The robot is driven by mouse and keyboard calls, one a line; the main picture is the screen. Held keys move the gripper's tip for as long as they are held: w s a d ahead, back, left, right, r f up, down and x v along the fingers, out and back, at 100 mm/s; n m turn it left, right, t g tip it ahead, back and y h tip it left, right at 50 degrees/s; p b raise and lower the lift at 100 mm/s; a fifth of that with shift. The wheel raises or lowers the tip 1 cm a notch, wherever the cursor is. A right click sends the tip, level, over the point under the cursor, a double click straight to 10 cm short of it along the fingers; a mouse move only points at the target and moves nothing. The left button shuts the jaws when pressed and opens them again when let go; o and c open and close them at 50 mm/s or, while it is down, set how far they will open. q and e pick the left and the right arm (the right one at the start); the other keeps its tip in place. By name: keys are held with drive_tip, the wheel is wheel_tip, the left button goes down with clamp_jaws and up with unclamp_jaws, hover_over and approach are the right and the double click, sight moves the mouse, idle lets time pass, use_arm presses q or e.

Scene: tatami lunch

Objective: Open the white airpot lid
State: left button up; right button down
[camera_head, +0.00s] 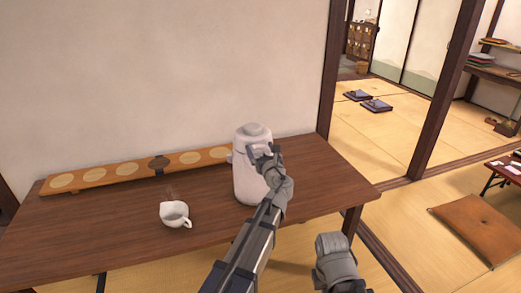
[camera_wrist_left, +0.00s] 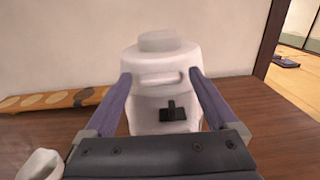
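The white airpot (camera_head: 247,183) stands upright on the dark wooden table, with a round knob on top of its lid (camera_head: 253,130). In the left wrist view the airpot (camera_wrist_left: 157,98) is straight ahead, with a raised bar (camera_wrist_left: 160,79) across the front of its lid and a dark spout below. The lid looks shut. My left gripper (camera_head: 262,152) is at the upper front of the airpot. In the left wrist view its fingers (camera_wrist_left: 160,74) are spread either side of the bar, with nothing gripped; I cannot tell whether they touch the airpot.
A white cup (camera_head: 172,213) with a handle stands on the table (camera_head: 110,230), left of the airpot. A long wooden board with pale discs (camera_head: 103,177) lies along the wall. A dark post (camera_head: 330,70) rises behind the table's right end. An orange cushion (camera_head: 482,228) lies on the floor.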

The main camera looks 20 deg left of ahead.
use_arm(q)
clamp_jaws()
idle(0.5)
